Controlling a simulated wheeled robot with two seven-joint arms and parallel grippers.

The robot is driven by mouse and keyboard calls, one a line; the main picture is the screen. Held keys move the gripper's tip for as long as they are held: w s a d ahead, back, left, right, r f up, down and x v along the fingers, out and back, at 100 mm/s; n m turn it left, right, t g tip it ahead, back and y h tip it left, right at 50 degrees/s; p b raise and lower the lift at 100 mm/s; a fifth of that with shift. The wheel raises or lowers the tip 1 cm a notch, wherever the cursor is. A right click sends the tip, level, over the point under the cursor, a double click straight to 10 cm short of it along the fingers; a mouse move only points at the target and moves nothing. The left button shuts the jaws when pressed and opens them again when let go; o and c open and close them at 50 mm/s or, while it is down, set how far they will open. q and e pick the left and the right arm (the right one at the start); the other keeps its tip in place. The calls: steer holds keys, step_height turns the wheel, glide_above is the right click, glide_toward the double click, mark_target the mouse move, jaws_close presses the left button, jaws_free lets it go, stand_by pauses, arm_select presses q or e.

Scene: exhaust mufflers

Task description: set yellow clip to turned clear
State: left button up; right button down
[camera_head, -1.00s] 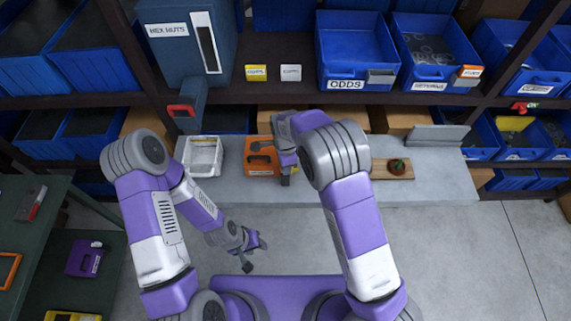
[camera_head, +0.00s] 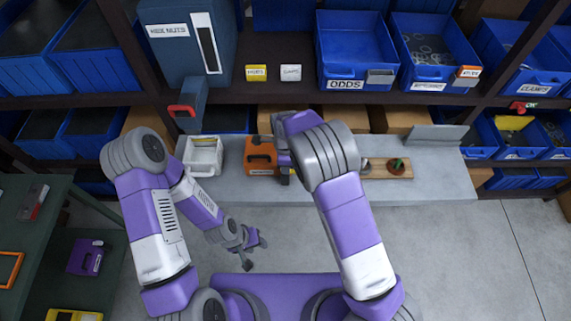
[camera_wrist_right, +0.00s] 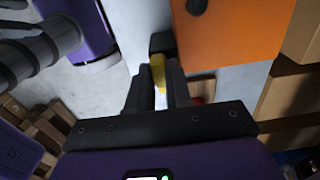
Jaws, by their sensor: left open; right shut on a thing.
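The yellow clip (camera_wrist_right: 158,72) shows in the right wrist view, between the two dark fingers of my right gripper (camera_wrist_right: 160,88), which is shut on it. A small dark block (camera_wrist_right: 162,43) lies just beyond the clip; I cannot tell what it is. In the head view my right gripper (camera_head: 286,178) is over the grey bench, just right of the orange case (camera_head: 261,157), partly hidden by my arm. The clip cannot be made out there. My left gripper (camera_head: 256,254) is open and empty, low, in front of the bench.
A white tray (camera_head: 204,170) stands on the grey bench (camera_head: 440,185), left of the orange case. A wooden board (camera_head: 380,174) with a green-topped item (camera_head: 397,164) lies to the right. The blue ODDS bin (camera_head: 345,84) and other bins fill the shelf behind.

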steer(key=c, duration=1)
jaws_free()
steer(key=shift+c, duration=0.2)
step_height(320, 180, up, 8)
steer(key=shift+f+p, duration=0.2)
steer(key=shift+p, duration=0.1)
